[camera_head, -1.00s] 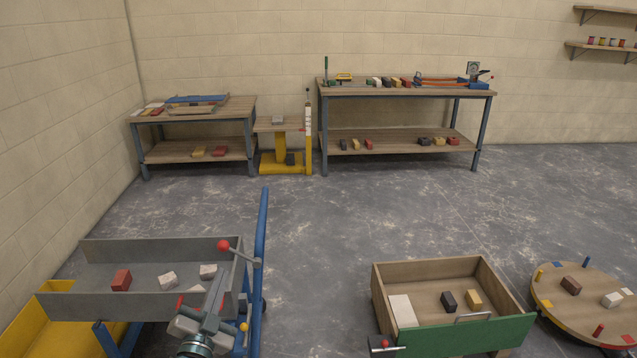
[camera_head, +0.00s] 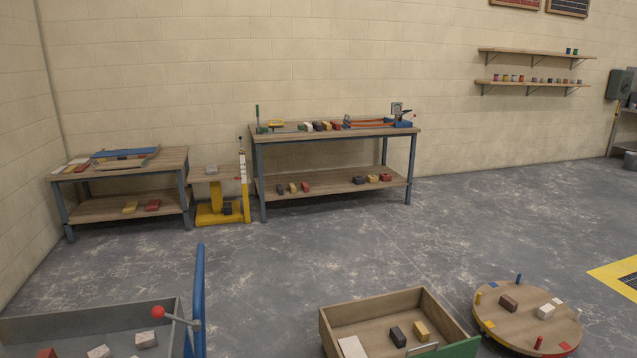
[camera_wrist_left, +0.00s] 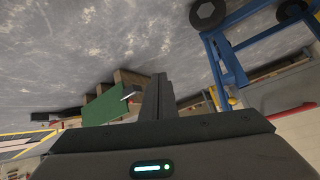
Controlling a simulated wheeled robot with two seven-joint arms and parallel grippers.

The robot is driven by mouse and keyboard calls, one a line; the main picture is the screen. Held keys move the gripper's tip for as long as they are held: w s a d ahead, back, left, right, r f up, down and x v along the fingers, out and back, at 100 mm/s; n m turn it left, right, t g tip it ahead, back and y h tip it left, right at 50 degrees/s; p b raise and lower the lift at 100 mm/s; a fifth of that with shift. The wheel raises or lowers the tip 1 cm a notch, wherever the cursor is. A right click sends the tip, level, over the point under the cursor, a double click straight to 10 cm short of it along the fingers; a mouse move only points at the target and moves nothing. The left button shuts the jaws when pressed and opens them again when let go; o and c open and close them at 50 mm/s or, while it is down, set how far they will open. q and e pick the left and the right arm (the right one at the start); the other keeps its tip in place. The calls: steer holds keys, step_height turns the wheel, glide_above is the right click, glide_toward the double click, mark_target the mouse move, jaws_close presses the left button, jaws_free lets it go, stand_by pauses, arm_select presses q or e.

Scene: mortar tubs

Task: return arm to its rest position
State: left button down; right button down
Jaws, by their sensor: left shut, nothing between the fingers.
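My left gripper (camera_wrist_left: 158,98) shows in the left wrist view. Its two dark fingers are together, with nothing held between them. The arm is out of the head view. My right gripper is in neither current view.
In the head view, a grey tray (camera_head: 105,318) with several blocks is at the lower left beside a blue post (camera_head: 198,300). A wooden box (camera_head: 372,305) with a green front (camera_head: 455,349) and a round table (camera_head: 512,322) are at lower right. Two workbenches (camera_head: 335,133) (camera_head: 120,165) stand behind open floor.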

arm_select(q)
steer(key=s+d+f+g, duration=0.2)
steer(key=s+f, duration=0.3)
steer(key=s, duration=0.3)
steer(key=s+d+f+n+g, duration=0.1)
steer(key=s+d+f+g, duration=0.1)
steer(key=s+f, duration=0.4)
steer(key=shift+s+d+f+h, duration=0.2)
steer(key=shift+s+h, duration=0.1)
steer(key=shift+s, duration=0.8)
